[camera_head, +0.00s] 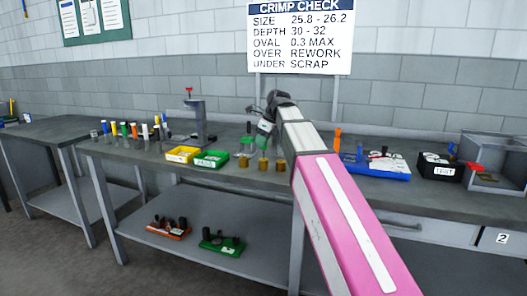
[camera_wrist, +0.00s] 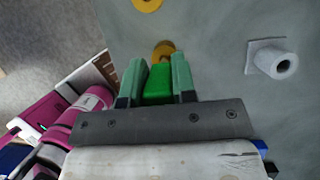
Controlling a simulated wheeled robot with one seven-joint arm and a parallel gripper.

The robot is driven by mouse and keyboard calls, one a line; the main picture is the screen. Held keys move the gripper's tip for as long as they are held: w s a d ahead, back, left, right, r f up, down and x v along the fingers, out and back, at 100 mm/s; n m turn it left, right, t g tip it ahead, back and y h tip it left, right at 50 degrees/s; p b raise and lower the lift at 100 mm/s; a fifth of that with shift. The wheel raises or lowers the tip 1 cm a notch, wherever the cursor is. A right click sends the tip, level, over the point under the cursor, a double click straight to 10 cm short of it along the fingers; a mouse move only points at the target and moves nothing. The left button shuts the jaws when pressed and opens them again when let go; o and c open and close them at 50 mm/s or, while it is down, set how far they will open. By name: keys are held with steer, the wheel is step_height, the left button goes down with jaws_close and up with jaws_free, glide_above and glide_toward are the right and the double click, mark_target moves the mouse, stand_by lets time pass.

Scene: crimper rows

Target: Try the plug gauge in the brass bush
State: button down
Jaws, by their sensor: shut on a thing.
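My gripper (camera_head: 264,138) hangs over the row of brass bushes on the bench. In the wrist view my gripper (camera_wrist: 157,82) is shut on the green plug gauge (camera_wrist: 159,84), its green block between both fingers. A brass bush (camera_wrist: 163,49) shows just beyond the gauge, partly hidden by it, and another brass bush (camera_wrist: 147,4) lies at the top edge. In the head view three brass bushes stand in a row: left (camera_head: 243,161), middle (camera_head: 263,164) and right (camera_head: 281,165). The gauge's lower end is hidden, so I cannot tell whether it is inside a bush.
Yellow (camera_head: 183,154) and green (camera_head: 211,159) trays lie left of the bushes. A blue tray (camera_head: 377,167) and black test box (camera_head: 440,167) are to the right.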

steer(key=shift+r, duration=1.95)
